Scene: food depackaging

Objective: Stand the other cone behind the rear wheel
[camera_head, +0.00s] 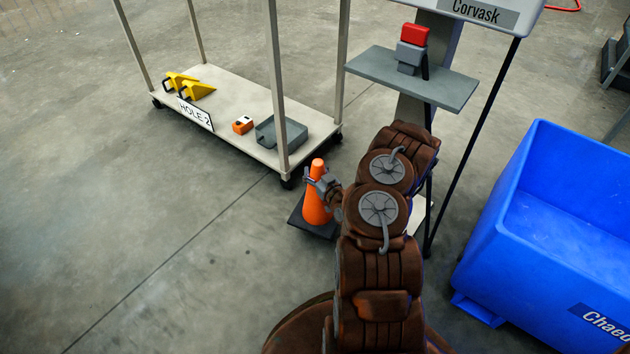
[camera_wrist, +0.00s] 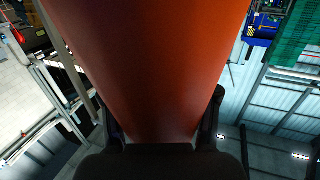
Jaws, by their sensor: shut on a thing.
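An orange cone (camera_head: 316,208) with a dark square base is beside the near corner of the shelf cart in the head view. My gripper (camera_head: 321,183) is shut on the cone's upper part. The cone is upright or nearly so; I cannot tell if its base touches the floor. In the wrist view the cone (camera_wrist: 160,65) fills the middle, with a dark finger on each side. Small black casters (camera_head: 287,183) show under the cart. Which wheel is the rear wheel I cannot tell. No second cone is visible.
A blue bin (camera_head: 545,230) stands right. A stand with a grey shelf (camera_head: 410,78) is behind my arm. Floor at left is clear.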

